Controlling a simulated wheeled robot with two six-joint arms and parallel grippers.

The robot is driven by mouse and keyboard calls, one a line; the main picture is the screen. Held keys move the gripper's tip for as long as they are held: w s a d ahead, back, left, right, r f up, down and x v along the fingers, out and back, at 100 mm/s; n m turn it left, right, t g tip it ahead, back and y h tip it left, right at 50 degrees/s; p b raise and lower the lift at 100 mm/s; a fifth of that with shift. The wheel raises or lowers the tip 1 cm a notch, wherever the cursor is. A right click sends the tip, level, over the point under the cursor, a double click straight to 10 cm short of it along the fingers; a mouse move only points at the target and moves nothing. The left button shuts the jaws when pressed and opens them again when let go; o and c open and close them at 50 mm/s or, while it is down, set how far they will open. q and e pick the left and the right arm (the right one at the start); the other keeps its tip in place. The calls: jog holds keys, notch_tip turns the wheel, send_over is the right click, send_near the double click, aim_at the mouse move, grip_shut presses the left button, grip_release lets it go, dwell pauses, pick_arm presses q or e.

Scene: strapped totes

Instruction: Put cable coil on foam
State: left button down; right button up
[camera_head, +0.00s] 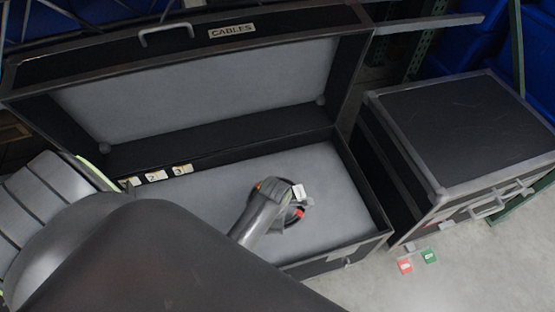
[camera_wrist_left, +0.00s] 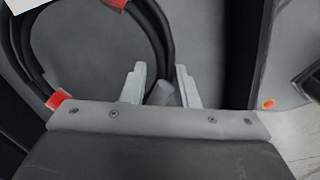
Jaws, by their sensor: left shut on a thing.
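The cable coil (camera_head: 293,219) is a black ring with red ties and a white tag, over the right part of the grey foam (camera_head: 342,190) in the open case. My left gripper (camera_head: 283,203) reaches in from the lower left and is shut on the coil. In the left wrist view, the black cable (camera_wrist_left: 163,38) arcs at upper left and runs down between the two fingers (camera_wrist_left: 160,88). I cannot tell whether the coil touches the foam. My own arm hides the near left part of the case. My right gripper is not in view.
The case lid (camera_head: 200,80), marked CABLES, stands open behind. Numbered cards (camera_head: 156,176) sit along the case's back left edge. A closed dark case (camera_head: 465,130) stands at right, with red (camera_head: 405,266) and green (camera_head: 430,257) tags near the floor.

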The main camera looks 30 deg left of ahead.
pick_arm(q)
notch_tip(320, 180, down, 3)
jog(key=shift+w+f+b, duration=0.1)
jog(key=shift+f+b, duration=0.05)
jog(key=shift+b, duration=0.2)
notch_tip(320, 180, down, 2)
jog(key=shift+b, duration=0.35)
jog(key=shift+f, duration=0.55)
jog(key=c, duration=1.1)
grip_release()
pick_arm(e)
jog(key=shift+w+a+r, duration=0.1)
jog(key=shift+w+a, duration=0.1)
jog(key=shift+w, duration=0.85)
